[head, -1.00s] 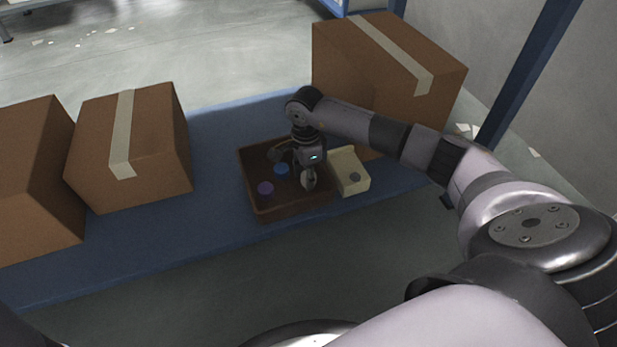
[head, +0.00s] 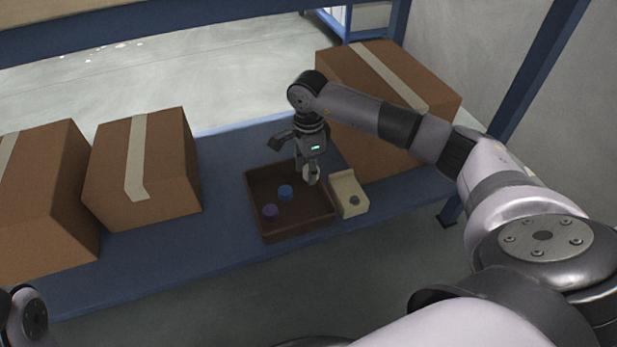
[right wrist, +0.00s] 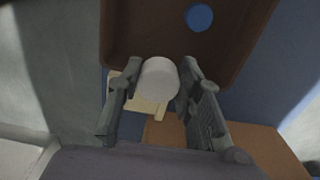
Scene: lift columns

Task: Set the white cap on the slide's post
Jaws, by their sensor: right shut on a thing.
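My right gripper (head: 309,173) is shut on the white cap (right wrist: 158,79). It holds the cap above the right part of the brown tray (head: 296,231); in the head view the cap shows as a small pale shape (head: 311,175). The cream slide (head: 343,184) stands just right of the tray. Its grey post (head: 354,201) shows at the near end. In the right wrist view the slide (right wrist: 148,106) is partly hidden behind the cap and fingers, and its post cannot be seen. My left gripper is out of view.
A blue cap (head: 286,191) and a purple cap (head: 270,210) are in the tray. Cardboard boxes stand left (head: 145,175) and behind right (head: 400,105) on the blue shelf (head: 225,205). A blue upright (head: 535,75) rises at right. The shelf between left box and tray is clear.

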